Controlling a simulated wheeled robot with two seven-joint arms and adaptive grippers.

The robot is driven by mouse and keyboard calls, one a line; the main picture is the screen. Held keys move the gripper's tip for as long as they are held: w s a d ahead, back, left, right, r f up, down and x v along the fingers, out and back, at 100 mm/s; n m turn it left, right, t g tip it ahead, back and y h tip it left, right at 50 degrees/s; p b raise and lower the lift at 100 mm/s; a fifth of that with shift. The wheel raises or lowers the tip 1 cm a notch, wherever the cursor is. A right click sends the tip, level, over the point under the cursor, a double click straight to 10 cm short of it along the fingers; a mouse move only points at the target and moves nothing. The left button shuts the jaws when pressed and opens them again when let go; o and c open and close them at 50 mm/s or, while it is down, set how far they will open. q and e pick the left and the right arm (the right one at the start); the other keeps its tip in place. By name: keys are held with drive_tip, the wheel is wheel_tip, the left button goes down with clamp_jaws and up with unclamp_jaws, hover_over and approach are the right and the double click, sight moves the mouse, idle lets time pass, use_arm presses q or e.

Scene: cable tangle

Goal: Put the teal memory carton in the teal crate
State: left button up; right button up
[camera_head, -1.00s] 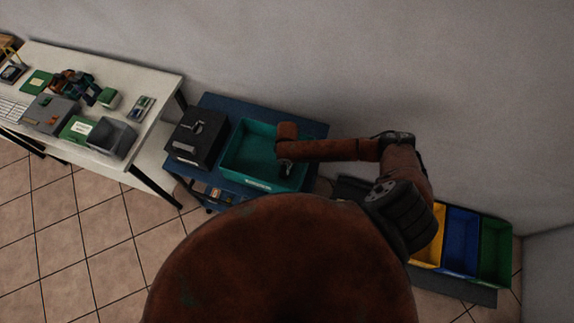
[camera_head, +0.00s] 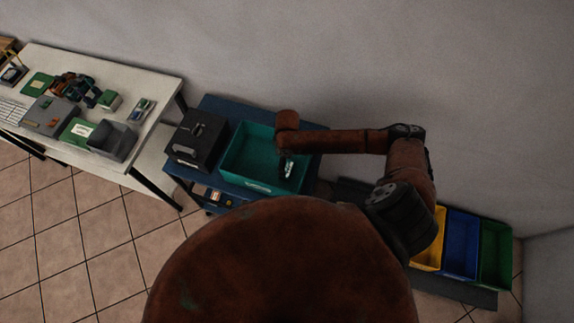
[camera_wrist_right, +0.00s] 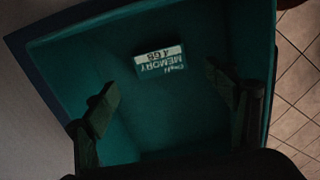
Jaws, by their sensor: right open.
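The teal crate (camera_head: 240,158) stands on a blue cart, and its inside fills most of the right wrist view (camera_wrist_right: 75,70). My right gripper (camera_wrist_right: 165,105) is open, with one finger on each side of the picture and nothing between the tips. In the head view my right gripper (camera_head: 288,168) is over the right part of the crate. My left gripper is not in view.
A black box (camera_head: 200,135) stands on the blue cart (camera_head: 225,108) left of the crate. A white table (camera_head: 150,80) with several boxes, cartons and a grey bin is at the left. Yellow, blue (camera_head: 461,240) and green bins stand at the right. A grey wall is behind.

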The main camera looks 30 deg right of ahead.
drive_tip(key=shift+r, duration=2.15)
